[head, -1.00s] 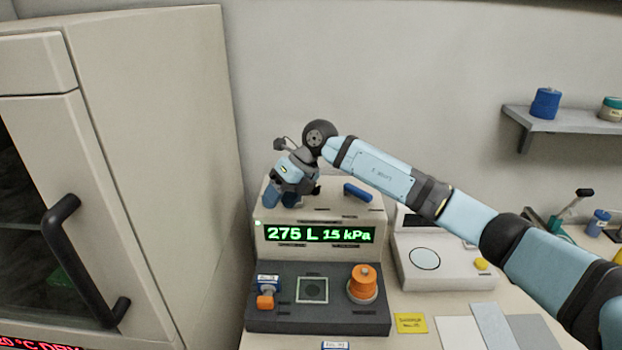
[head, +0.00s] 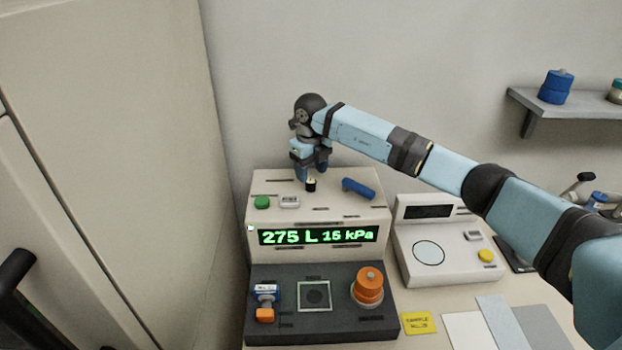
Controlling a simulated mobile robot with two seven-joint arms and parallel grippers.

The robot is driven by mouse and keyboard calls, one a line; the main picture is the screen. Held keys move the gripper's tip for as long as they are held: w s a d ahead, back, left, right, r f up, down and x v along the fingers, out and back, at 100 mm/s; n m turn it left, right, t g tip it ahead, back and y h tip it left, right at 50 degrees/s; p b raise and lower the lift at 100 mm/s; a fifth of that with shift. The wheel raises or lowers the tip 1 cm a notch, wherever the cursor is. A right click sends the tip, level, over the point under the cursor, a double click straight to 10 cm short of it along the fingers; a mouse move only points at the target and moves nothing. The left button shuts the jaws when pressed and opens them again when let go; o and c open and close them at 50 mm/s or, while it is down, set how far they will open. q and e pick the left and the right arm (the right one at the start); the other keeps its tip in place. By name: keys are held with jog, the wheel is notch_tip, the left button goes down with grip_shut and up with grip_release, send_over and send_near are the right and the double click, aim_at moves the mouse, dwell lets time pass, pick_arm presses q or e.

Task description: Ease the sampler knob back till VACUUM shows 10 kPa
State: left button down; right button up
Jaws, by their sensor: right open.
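The device (head: 262,212) has a green-lit display (head: 317,236) that reads 275 L and 15 kPa. A small black knob (head: 310,186) stands on its top face. My right gripper (head: 311,174) is open, pointing down, with its blue fingertips at or just above this knob; I cannot tell whether they touch it. A larger orange knob (head: 368,284) is on the dark front panel, at the right. The small labels are too small to read, so I cannot tell which knob is marked as the sampler. My left gripper is not in view.
On the device's top are a green button (head: 262,202), a small grey switch (head: 289,201) and a blue handle (head: 358,188). A white instrument (head: 450,255) stands to the right. A tall cream cabinet (head: 120,130) stands close on the left.

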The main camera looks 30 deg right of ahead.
aim_at(311, 181)
jog(key=shift+f, duration=1.95)
jog(key=c, duration=0.9)
jog(key=shift+c, duration=0.2)
